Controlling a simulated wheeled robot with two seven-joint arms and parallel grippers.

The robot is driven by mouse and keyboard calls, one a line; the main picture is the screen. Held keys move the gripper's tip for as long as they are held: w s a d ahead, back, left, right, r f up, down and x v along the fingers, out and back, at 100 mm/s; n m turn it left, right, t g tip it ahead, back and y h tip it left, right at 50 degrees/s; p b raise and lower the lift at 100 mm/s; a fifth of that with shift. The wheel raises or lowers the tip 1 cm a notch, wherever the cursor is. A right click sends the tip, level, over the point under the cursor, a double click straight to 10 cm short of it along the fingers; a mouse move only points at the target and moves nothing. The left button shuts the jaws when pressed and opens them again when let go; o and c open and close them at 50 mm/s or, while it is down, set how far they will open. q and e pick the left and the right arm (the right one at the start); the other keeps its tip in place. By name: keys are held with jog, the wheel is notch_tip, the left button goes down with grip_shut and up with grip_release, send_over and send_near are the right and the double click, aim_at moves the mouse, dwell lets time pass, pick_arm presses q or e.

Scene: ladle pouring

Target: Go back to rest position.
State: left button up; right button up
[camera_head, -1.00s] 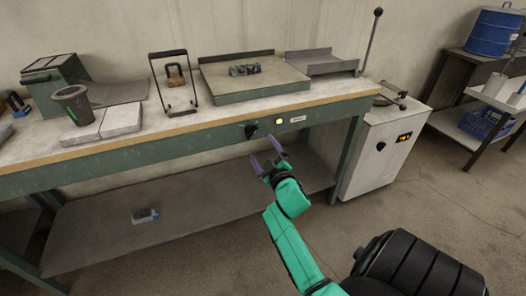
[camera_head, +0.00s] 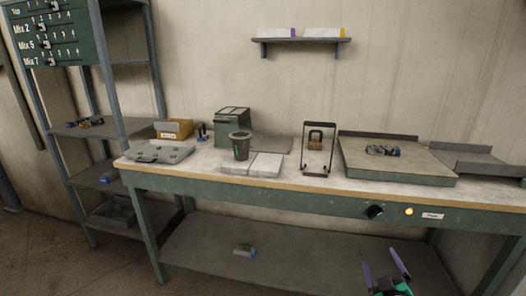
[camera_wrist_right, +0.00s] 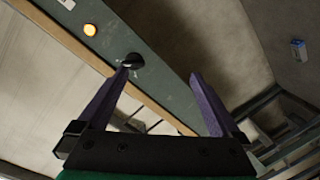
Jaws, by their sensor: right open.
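My right gripper (camera_head: 385,270) is at the bottom right of the head view, in front of the workbench and below its front edge. Its two purple fingers are spread apart with nothing between them. In the right wrist view the open fingers (camera_wrist_right: 165,100) also show empty, with the black knob (camera_wrist_right: 133,61) of the bench front beyond the left finger. My left gripper is not in either view.
The workbench (camera_head: 310,192) carries a dark cup (camera_head: 240,146), a black frame (camera_head: 319,150) and a flat plate (camera_head: 395,165). A small block (camera_head: 244,250) lies on the lower shelf. A shelf rack (camera_head: 95,130) stands at the left. Floor shows at lower left.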

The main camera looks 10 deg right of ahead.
jog(key=s+a+f+g+y+p, duration=0.1)
jog(key=s+a+f+g+p, duration=0.15)
jog(key=s+f, duration=0.4)
jog(key=s+a+f+m+g+y+p, duration=0.1)
jog(key=s+a+f+g+y+p, duration=0.2)
jog(key=f, duration=0.7)
jog(key=s+a+f+g+p, duration=0.1)
jog(key=s+a+f+g, duration=0.25)
jog(key=s+f, duration=0.35)
jog(key=s+a+f+g+p, duration=0.1)
jog(key=s+f, duration=0.4)
jog(key=s, duration=0.7)
jog(key=s+a+f+m+g+p, duration=0.1)
jog(key=s+f+g, duration=0.4)
jog(key=s, duration=0.8)
jog(key=shift+a+m+y+p, duration=0.3)
jog(key=shift+a+p, duration=0.3)
jog(key=shift+a, duration=0.35)
